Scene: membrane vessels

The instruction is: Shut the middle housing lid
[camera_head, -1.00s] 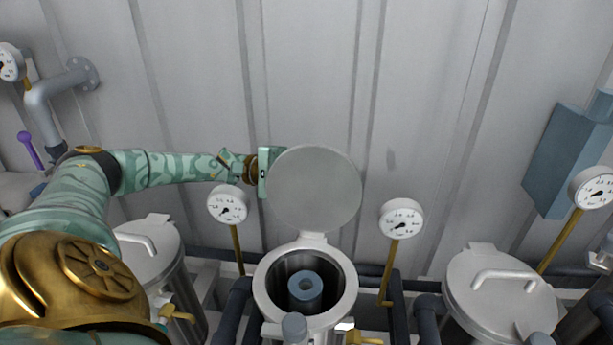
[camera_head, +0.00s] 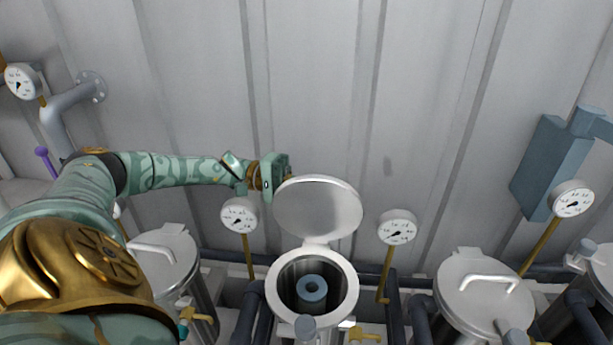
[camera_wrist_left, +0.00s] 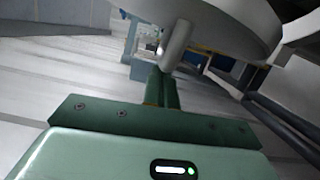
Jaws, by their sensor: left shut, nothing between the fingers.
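The middle housing (camera_head: 271,291) is an upright metal cylinder with its mouth open and a blue-grey ring-shaped insert (camera_head: 311,289) inside. Contact cannot be told. My right gripper is not in view.
Closed housings with bar handles stand at left (camera_head: 165,262) and right (camera_head: 485,295). Pressure gauges on brass stems stand left (camera_head: 239,215) and right (camera_head: 397,228) of the lid. A ribbed grey wall is close behind. Dark pipes run between the housings.

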